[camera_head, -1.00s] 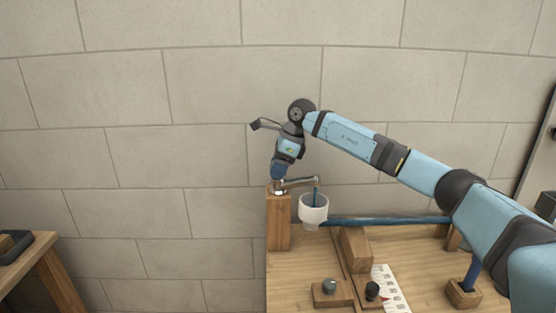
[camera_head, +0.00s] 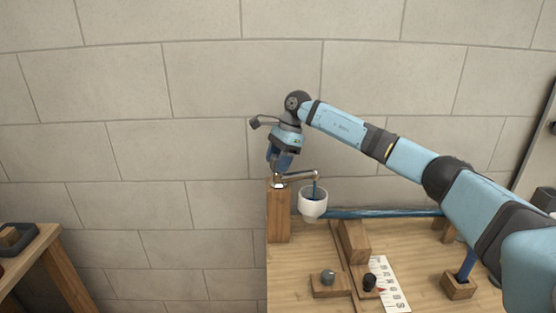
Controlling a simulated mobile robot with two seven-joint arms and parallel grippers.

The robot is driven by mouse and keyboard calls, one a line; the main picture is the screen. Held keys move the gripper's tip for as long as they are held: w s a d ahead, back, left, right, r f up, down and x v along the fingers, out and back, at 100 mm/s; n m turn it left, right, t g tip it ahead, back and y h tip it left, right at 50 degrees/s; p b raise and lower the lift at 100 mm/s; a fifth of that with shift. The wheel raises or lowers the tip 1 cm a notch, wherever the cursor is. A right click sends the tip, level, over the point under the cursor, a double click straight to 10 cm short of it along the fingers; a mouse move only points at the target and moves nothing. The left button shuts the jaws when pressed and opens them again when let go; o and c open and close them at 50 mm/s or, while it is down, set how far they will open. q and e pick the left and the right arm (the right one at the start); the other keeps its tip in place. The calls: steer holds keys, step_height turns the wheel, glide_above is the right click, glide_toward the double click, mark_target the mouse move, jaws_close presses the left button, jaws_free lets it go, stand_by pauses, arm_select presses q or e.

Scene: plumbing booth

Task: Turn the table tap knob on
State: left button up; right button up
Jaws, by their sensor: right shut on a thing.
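The table tap (camera_head: 296,177) sits on top of a wooden post (camera_head: 279,215) at the table's back left corner. Its metal spout reaches right, and a blue stream runs from it into a white cup (camera_head: 313,205). My right gripper (camera_head: 279,168) points down over the tap and is shut on the tap knob, which is mostly hidden by the fingers. My left gripper is not in view.
The wooden table (camera_head: 420,262) carries a blue pipe (camera_head: 385,213) along its back, a block with a grey knob (camera_head: 328,280), a dark knob (camera_head: 369,281) and a printed scale (camera_head: 390,287). A side table (camera_head: 30,250) stands far left. A block wall is close behind.

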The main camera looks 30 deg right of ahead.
steer(key=o, duration=0.9)
steer(key=v, duration=1.3)
steer(key=shift+r+p, duration=0.4)
